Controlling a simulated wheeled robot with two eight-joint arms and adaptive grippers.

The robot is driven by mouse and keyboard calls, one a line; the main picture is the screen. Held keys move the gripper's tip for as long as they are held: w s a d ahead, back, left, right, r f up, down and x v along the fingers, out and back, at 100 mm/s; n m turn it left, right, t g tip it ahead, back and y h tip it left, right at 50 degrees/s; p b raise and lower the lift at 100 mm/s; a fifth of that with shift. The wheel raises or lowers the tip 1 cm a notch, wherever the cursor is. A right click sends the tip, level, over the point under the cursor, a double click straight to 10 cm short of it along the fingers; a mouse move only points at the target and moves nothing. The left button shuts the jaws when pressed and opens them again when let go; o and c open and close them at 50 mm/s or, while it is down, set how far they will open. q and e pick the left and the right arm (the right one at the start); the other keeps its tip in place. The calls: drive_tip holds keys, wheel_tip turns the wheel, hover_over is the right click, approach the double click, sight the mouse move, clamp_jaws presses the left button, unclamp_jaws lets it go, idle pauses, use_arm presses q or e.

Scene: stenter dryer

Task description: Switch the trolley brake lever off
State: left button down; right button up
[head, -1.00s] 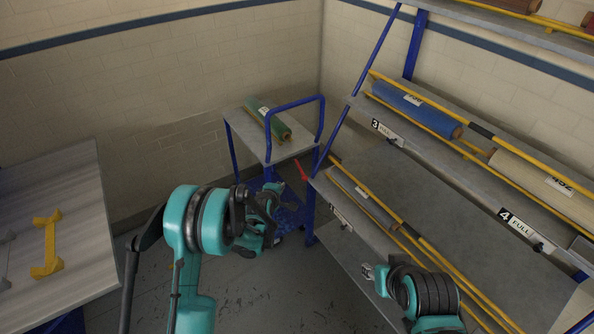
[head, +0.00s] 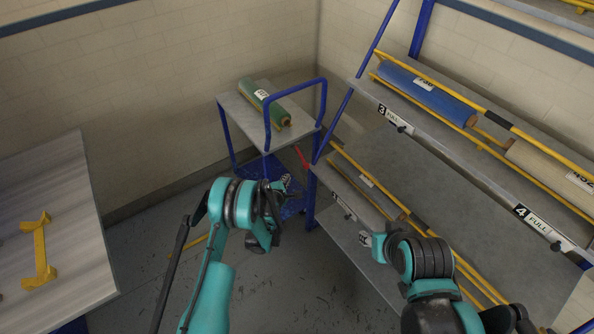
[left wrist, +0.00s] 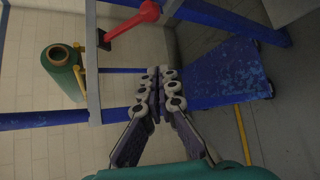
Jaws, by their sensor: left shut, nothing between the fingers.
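The trolley has a grey top and a blue frame (head: 325,100) in the head view, and the frame also shows in the left wrist view (left wrist: 40,122). Its red brake lever (head: 302,156) sticks out near the trolley's right side. In the left wrist view the lever (left wrist: 138,20) is at the top, with a rounded end. My left gripper (head: 287,181) is below and slightly left of the lever in the head view. In the left wrist view its fingers (left wrist: 160,82) are together and empty, apart from the lever. My right gripper (head: 366,240) is beside the rack, its fingers too small to read.
A green roll (head: 264,103) lies on the trolley top. A rack (head: 395,118) with blue and cream rolls stands right of the trolley. A table (head: 75,215) with a yellow holder (head: 39,250) is at left. Floor between is mostly clear.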

sight(302, 157)
use_arm(q)
drive_tip(key=b+x, duration=0.4)
drive_tip(key=x, duration=0.6)
drive_tip(key=d+r, duration=0.1)
drive_tip(key=s+d+r, duration=0.1)
drive_tip(key=d, duration=0.1)
drive_tip(key=shift+s+d+b, duration=0.15)
drive_tip(key=shift+s+b, duration=0.05)
drive_tip(key=shift+b, duration=0.15)
